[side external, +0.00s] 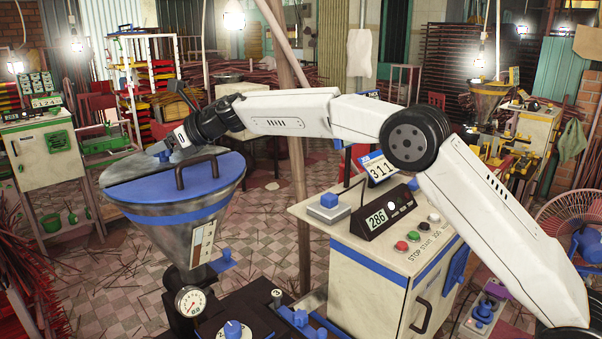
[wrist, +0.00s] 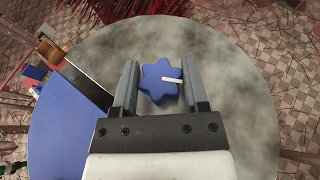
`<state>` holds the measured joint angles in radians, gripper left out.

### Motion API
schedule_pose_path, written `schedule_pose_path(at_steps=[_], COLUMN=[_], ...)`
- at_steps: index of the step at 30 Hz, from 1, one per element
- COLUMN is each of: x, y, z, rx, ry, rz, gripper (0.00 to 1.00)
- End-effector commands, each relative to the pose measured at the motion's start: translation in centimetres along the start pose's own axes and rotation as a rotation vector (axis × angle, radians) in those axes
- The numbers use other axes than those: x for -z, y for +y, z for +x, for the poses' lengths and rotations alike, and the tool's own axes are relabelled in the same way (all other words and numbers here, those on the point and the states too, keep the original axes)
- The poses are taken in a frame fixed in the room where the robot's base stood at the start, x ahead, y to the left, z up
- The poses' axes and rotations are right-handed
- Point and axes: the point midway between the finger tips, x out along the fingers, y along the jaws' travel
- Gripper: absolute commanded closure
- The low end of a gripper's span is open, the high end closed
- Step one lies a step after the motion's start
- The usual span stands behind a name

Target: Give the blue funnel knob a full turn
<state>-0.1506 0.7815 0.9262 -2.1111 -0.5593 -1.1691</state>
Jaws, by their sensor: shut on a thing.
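The blue funnel knob (wrist: 158,84) is star-shaped with a white mark pointing right in the wrist view. It sits on the grey lid of the funnel (wrist: 235,100). My gripper (wrist: 160,80) has one finger on each side of the knob and is shut on it. In the side view my gripper (side external: 168,142) reaches down to the top of the funnel (side external: 165,225); a bit of the blue knob (side external: 163,156) shows beneath it. The funnel is a metal cone with a blue band, and a blue half-lid (side external: 180,184) with a dark handle covers its near side.
A white control cabinet (side external: 375,285) with a display reading 286 (side external: 378,217) and several buttons stands right of the funnel. Below the funnel are a pressure gauge (side external: 190,301) and another blue knob (side external: 233,329). A wooden pole (side external: 298,190) rises behind my arm.

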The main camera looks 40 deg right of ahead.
Motion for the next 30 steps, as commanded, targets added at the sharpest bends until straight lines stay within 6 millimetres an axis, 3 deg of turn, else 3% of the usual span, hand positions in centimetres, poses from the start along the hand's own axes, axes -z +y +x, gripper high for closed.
schedule_pose_path(at_steps=[12,26,27,30], x=[0.02,-0.03,-0.03,-0.03], y=[0.03,-0.06,-0.06,-0.05], z=[-0.01,-0.07,-0.07,-0.07], rx=[0.176,0.211,0.210,0.210], ry=[0.001,-0.005,-0.005,-0.005], rz=[0.070,0.086,0.086,0.086], gripper=[1.00,1.00,0.39,0.07])
